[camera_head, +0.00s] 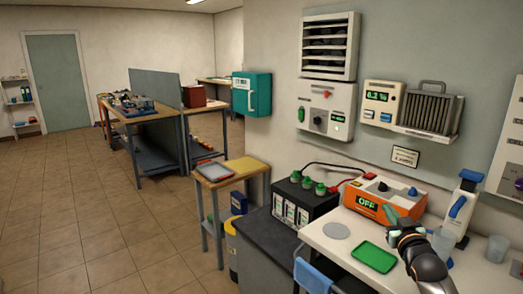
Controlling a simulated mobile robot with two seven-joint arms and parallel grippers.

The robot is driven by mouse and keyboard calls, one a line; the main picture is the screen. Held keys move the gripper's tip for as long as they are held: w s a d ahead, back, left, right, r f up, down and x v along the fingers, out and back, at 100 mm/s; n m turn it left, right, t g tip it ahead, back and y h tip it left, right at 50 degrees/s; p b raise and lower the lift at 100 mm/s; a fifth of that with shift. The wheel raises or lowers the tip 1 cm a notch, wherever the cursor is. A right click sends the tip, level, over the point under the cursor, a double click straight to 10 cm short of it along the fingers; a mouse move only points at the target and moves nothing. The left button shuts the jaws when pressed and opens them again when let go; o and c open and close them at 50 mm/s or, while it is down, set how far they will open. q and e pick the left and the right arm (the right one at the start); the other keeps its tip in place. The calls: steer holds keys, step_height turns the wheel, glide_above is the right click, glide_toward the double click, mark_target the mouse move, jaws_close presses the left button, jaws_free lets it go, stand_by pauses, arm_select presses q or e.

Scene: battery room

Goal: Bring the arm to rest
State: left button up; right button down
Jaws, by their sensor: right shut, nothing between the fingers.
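My right arm comes in at the lower right, over the white table (325,240). Its gripper (396,230) is small and dark in the picture, near the front of the orange charger (385,199), whose display reads OFF. The gripper is shut with nothing between its fingers. It is just right of and above the green tray (374,257). Whether it touches anything cannot be told. My left gripper is not in view.
A black battery (301,204) with green caps and a red lead stands left of the charger. A clear cup (442,243), another cup (497,248) and a white-and-blue tool (461,208) stand close right of my gripper. A grey disc (336,230) lies left. Open floor is at left.

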steer(key=s+a+f+n+g+y, duration=0.15)
steer(key=s+a+f, duration=0.35)
steer(key=s+f, duration=0.55)
steer(key=s+a+f+n+g+y, duration=0.1)
steer(key=s+a+f+g, duration=0.35)
steer(key=f, duration=0.95)
steer(key=s+a+f+g, duration=0.1)
steer(key=s+a+f, duration=0.1)
steer(key=s, duration=0.6)
steer(key=s+a+f+m+g, duration=0.1)
steer(key=s+a+f, duration=0.2)
steer(key=s, duration=0.6)
steer(key=s+a+f+y, duration=0.1)
steer(key=s+a+f, duration=0.2)
steer(key=s, duration=0.6)
steer(key=shift+s+a+f+g, duration=0.15)
steer(key=shift+a+f+g, duration=0.2)
steer(key=shift+f, duration=0.35)
